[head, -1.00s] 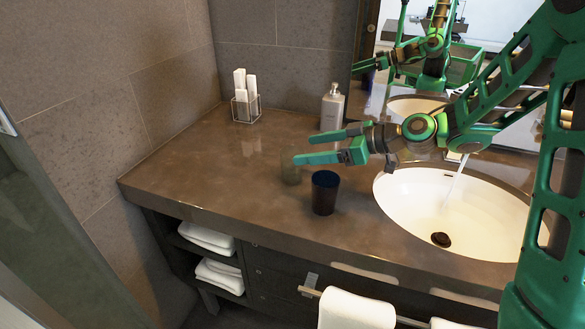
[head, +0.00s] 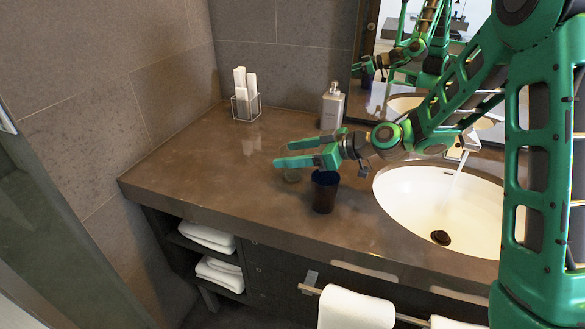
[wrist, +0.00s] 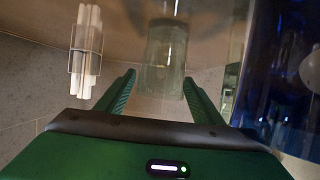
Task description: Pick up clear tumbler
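The clear tumbler (head: 292,176) stands on the brown counter, and its upper part is mostly hidden behind my gripper (head: 284,155) in the head view. In the wrist view the tumbler (wrist: 164,50) is see-through and shows just ahead of and between the fingertips of my gripper (wrist: 159,79). My gripper is open, with its fingers apart and pointing left in the head view. I cannot tell whether either finger touches the glass.
A dark blue tumbler (head: 324,192) stands close to the right, below my gripper. A soap bottle (head: 332,107) and a wire holder with white rolls (head: 246,105) stand at the back. The sink (head: 440,205) is right. The counter's left side is clear.

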